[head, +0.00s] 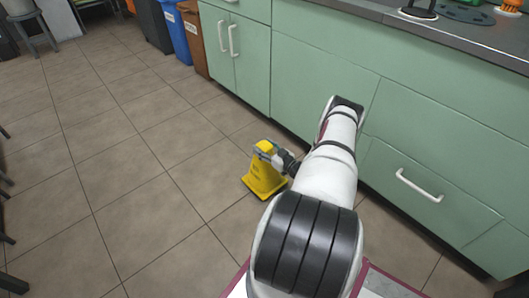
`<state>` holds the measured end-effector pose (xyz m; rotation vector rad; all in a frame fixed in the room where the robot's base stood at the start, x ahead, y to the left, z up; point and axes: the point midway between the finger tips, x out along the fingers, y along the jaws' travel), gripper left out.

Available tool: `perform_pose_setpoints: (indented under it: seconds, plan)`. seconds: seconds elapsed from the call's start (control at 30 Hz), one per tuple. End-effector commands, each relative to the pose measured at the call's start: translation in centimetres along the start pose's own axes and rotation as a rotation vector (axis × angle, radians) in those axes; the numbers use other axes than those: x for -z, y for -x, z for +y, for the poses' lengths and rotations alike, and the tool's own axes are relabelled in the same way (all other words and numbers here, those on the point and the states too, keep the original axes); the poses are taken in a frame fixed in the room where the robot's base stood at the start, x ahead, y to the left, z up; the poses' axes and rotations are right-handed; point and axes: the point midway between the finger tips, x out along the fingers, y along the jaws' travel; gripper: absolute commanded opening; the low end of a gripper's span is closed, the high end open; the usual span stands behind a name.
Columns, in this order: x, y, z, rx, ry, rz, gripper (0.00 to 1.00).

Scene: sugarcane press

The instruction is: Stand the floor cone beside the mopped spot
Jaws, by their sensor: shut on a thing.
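The yellow floor cone (264,178) is upright or nearly so, low over the tiled floor in front of the green cabinets. I cannot tell whether its base touches the floor. My gripper (272,156) is at the cone's upper part, coming from the right, and is shut on it. The fingertips are small and partly hidden against the cone. I cannot make out a mopped spot on the visible floor.
Green cabinets (300,70) with white handles run along the right under a grey counter (450,35). Brown (192,35), blue (175,30) and dark (152,25) bins stand at the back. A stool (35,30) is at the far left. The tiled floor (110,150) on the left is clear.

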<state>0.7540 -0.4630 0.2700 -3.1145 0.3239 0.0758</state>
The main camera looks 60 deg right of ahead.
Motion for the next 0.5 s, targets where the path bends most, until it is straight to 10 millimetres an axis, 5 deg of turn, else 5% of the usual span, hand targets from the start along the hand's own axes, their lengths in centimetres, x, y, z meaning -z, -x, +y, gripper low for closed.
perform_pose_setpoints:
  seconds: [0.13, 0.5]
  plan:
    - [-1.63, -0.07, -0.01, 0.000, 0.000, 0.002, 0.00]
    - [-1.74, -0.10, 0.00, 0.000, 0.001, 0.002, 0.00]
